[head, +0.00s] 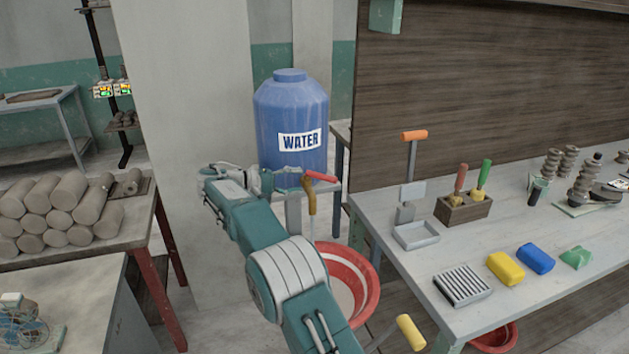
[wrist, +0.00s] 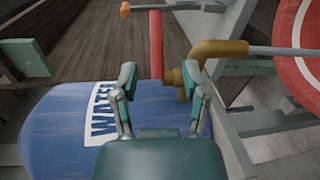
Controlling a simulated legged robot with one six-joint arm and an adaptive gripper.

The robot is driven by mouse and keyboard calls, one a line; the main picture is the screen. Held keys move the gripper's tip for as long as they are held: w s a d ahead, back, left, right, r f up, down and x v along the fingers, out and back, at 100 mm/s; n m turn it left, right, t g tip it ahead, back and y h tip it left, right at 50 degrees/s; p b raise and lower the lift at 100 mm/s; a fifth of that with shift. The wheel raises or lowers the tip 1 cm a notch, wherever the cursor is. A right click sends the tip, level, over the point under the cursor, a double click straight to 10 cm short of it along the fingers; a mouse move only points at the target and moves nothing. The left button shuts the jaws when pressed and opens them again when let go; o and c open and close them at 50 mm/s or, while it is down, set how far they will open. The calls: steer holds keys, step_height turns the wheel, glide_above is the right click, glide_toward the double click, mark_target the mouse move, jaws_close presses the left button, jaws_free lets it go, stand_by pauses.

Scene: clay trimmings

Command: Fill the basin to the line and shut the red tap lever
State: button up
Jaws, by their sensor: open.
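The blue barrel marked WATER (head: 290,112) stands behind my arm; it also shows in the wrist view (wrist: 60,125). Its brass tap (head: 309,198) carries a red lever (head: 321,176). In the wrist view the lever (wrist: 156,45) points away from the tap body (wrist: 215,49). A thin grey stream (wrist: 285,51) runs from the spout towards the red basin (head: 367,272). My gripper (wrist: 160,72) is open, with the lever's near end between its fingertips; contact cannot be told. The basin is partly behind my arm; its water level and line are unclear.
A workbench (head: 385,232) at right holds a wooden tool box (head: 463,208), yellow (head: 506,268) and blue (head: 536,258) blocks and a ribbed tray (head: 462,285). Clay rolls (head: 60,212) lie on the left table. A yellow-ended handle (head: 411,331) projects near the basin.

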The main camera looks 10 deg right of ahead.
steer(key=a, duration=0.3)
steer(key=shift+s+r, duration=0.15)
steer(key=shift+s, duration=0.05)
stand_by(4.2)
